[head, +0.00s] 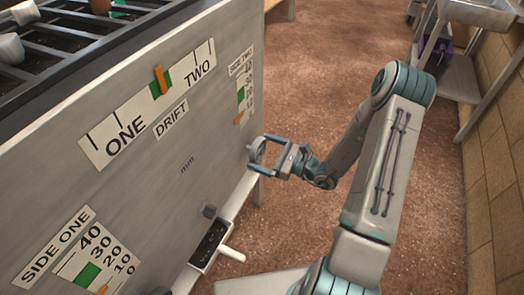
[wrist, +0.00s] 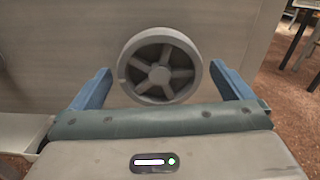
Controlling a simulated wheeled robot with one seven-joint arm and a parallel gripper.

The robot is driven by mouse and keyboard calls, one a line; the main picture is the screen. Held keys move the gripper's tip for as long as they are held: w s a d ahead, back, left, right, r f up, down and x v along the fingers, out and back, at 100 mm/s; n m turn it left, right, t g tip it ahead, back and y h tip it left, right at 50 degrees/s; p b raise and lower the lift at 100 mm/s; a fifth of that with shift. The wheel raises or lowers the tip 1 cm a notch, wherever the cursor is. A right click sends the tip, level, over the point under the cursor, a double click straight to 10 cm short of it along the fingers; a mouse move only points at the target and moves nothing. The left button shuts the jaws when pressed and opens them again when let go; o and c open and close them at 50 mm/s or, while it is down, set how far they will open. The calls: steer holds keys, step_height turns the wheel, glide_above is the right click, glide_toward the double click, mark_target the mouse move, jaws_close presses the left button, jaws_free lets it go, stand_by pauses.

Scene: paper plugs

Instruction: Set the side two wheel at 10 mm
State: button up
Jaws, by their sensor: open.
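The side two wheel, a grey spoked handwheel (wrist: 160,65), stands on the panel face in the wrist view. It also shows at the panel's right end in the head view (head: 256,151). My gripper (wrist: 158,73) is open, with a blue finger on each side of the wheel's lower part and gaps visible; I see no contact. In the head view my gripper (head: 264,154) reaches the wheel from the right. The SIDE TWO scale (head: 244,93) is above the wheel, with a green band and an orange pointer (head: 239,117) near its low end; the exact reading is too small to tell.
The grey panel (head: 190,165) fills the left. It carries a DRIFT scale (head: 150,105) and a SIDE ONE scale (head: 92,262). A small black-faced box with a white handle (head: 211,243) sits low on a ledge. Brown floor (head: 320,60) is open behind my arm.

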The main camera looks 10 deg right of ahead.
mark_target(261, 151)
steer(key=shift+v, duration=1.95)
steer(key=shift+f+n+b, duration=0.25)
steer(key=shift+n+b, duration=0.35)
steer(key=shift+n, duration=0.1)
steer(key=n+b, duration=0.3)
steer(key=shift+f+n, duration=0.1)
steer(key=shift+n, duration=0.3)
steer(key=n+b, duration=0.5)
steer(key=b, duration=0.1)
steer(key=shift+r+n+b, duration=0.35)
steer(key=shift+n+b, duration=0.15)
steer(key=shift+n, duration=0.4)
steer(key=shift+w+a, duration=0.1)
